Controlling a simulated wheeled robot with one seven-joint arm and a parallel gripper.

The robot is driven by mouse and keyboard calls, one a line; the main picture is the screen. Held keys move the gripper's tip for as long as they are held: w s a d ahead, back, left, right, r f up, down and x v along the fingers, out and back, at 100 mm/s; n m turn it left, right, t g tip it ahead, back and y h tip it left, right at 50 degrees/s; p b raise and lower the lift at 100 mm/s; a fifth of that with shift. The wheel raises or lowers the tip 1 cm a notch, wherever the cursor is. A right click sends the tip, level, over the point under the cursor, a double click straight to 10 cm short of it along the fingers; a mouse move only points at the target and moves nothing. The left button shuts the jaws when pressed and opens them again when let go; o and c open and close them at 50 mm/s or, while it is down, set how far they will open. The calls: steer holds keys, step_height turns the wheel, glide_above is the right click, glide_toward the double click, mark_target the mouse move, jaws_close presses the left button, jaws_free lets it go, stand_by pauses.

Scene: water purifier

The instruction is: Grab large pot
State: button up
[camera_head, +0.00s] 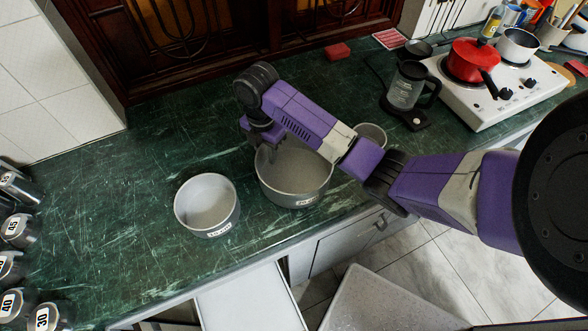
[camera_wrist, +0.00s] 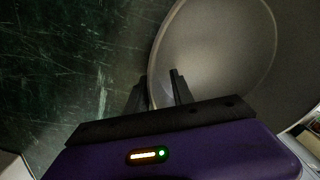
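The large grey pot (camera_head: 312,185) stands upright on the green counter, with a label on its front wall. My gripper (camera_head: 265,150) points down at the pot's left rim. In the wrist view, the large pot (camera_wrist: 225,50) fills the upper middle. My gripper's fingers (camera_wrist: 160,90) are apart there, one outside the pot's wall and one over its inside, with the rim between them. No contact is clear. My arm hides part of the pot's far side in the head view.
A smaller grey pot (camera_head: 207,203) stands to the left, and another small one (camera_head: 371,135) to the right behind my arm. A coffee maker (camera_head: 408,92) and a white stove (camera_head: 490,95) with a red pot (camera_head: 472,60) are further right. Numbered jars (camera_head: 18,230) line the left edge.

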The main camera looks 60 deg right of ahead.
steer(key=shift+f, duration=0.6)
jaws_close()
stand_by(1.0)
